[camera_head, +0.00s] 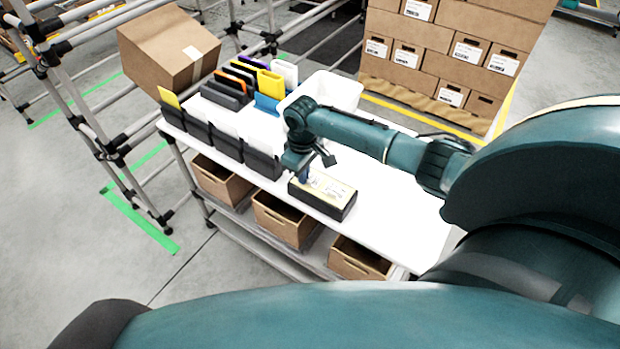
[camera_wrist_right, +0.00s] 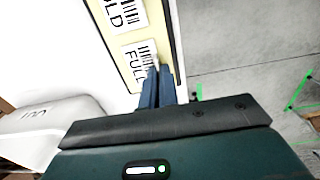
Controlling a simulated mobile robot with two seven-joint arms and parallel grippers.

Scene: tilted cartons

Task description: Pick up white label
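A shallow black tray (camera_head: 340,211) with a pale yellow inside stands near the front edge of the white table. White labels lie in it. In the right wrist view one label (camera_wrist_right: 125,14) has letters ending in "LD", cut off by the frame, and another white label (camera_wrist_right: 137,62) reads "FULL". My right gripper (camera_head: 306,181) points down over the tray's left part. In the right wrist view its blue fingers (camera_wrist_right: 158,68) are close together at the edge of the "FULL" label. I cannot tell whether they grip it. My left gripper is not in view.
Black holders (camera_head: 228,146) with white cards stand left of the tray. A white bin (camera_head: 335,90) and colored folders (camera_head: 250,77) are behind. Cardboard boxes (camera_head: 280,220) sit on the shelf below. The white table (camera_head: 395,190) is clear right of the tray.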

